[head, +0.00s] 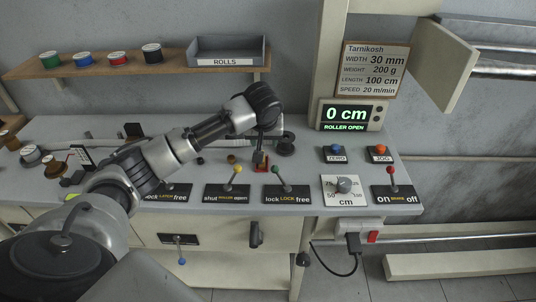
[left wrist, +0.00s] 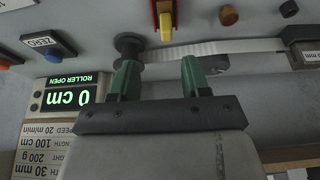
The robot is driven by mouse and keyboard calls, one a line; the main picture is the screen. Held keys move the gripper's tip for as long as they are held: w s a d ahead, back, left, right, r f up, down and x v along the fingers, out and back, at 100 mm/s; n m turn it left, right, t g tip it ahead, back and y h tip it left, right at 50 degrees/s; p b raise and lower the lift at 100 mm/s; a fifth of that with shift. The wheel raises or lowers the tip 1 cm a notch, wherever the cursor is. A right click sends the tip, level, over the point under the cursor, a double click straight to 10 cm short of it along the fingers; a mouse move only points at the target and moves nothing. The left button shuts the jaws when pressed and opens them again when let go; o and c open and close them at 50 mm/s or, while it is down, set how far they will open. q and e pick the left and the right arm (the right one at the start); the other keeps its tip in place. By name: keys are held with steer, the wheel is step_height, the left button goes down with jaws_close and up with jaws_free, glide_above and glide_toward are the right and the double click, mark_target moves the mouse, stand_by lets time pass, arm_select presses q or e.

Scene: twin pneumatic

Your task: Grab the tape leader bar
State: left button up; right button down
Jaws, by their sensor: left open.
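A pale tape strip (left wrist: 225,47) runs across the bench in the left wrist view, from a dark block (left wrist: 306,54) at right toward a dark roller (left wrist: 128,45) at left. I cannot make out the leader bar for certain; a small dark grey piece (left wrist: 214,66) lies along the tape beside one finger. My left gripper (left wrist: 158,72) is open, with two green fingertips apart and nothing seen between them. The fingers appear over the tape, close to the roller; contact cannot be told. In the head view the left gripper (head: 265,130) is over the back of the bench, partly hidden by its own wrist.
A red and yellow part (left wrist: 163,18) stands near the fingers. Along the bench front are several levers, including a yellow-knobbed one (head: 237,170), and a dial (head: 344,186). The display (head: 348,114) reads 0 cm, ROLLER OPEN. A shelf (head: 180,70) holds several spools and a ROLLS tray (head: 228,52).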

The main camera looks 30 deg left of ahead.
arm_select(q)
steer(key=f, duration=0.1)
steer(key=a+f, duration=0.1)
steer(key=f, duration=0.1)
steer(key=shift+s+f, duration=0.1)
steer(key=shift+f, duration=0.05)
steer(key=p+x, duration=0.1)
steer(key=x, duration=0.3)
steer(key=shift+w+a+f, duration=0.1)
steer(key=shift+w+a, duration=0.1)
steer(key=shift+w, duration=0.1)
steer(key=shift+w+a+f, duration=0.1)
steer(key=shift+w+f, duration=0.05)
steer(key=shift+f, duration=0.3)
jaws_close()
arm_select(e)
steer(key=shift+s+a+r, duration=0.1)
steer(key=shift+s+r, duration=0.25)
steer(key=shift+s, duration=0.25)
steer(key=shift+s+r, duration=0.35)
steer(key=shift+s, duration=0.2)
